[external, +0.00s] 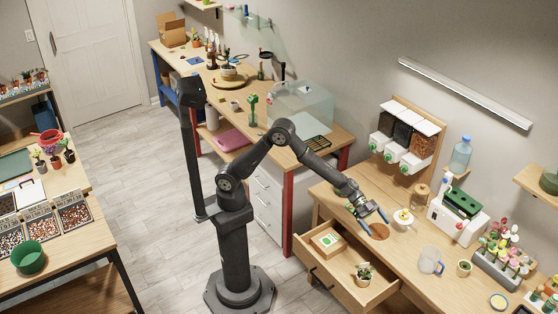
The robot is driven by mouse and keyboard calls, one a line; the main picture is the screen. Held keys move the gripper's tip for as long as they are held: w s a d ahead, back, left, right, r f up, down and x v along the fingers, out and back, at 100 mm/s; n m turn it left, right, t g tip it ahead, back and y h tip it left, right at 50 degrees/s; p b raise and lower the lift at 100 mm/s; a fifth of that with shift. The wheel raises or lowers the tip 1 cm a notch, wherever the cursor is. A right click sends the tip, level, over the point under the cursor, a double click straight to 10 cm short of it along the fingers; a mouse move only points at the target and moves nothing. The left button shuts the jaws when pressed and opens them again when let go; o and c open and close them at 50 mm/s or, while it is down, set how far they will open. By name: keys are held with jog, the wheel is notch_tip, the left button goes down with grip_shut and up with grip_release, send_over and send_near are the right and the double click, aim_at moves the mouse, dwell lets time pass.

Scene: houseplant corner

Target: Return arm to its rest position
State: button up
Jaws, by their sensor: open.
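My gripper (371,219) is at the end of my outstretched arm, over the left part of the right-hand wooden table (345,200). Its two blue-tipped fingers are spread apart, with nothing seen between them. It hangs close to a round brown disc (379,232) on the table. Whether it touches anything cannot be told from this view. My arm is bent at the elbow and reaches right and down from its dark base on the floor.
Below my gripper an open drawer (345,290) holds a small box (327,241) and a potted plant (363,273). A glass tank (303,107) stands behind my arm. The floor at left is clear.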

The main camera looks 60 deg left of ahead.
jog(key=w+a+n+t, duration=0.2)
jog(key=w+a, duration=0.6)
jog(key=a, duration=0.2)
jog(key=w+a+n+t+y, duration=0.1)
jog(key=w+a+n+t, duration=0.1)
jog(key=w+a, duration=0.6)
jog(key=a+t, duration=0.1)
jog(key=a, duration=0.1)
jog(key=shift+a+r+n+t, duration=0.25)
jog(key=shift+a+n+t, duration=0.05)
jog(key=shift+a+n, duration=0.1)
jog(key=shift+o, duration=0.8)
jog(key=shift+r, duration=0.1)
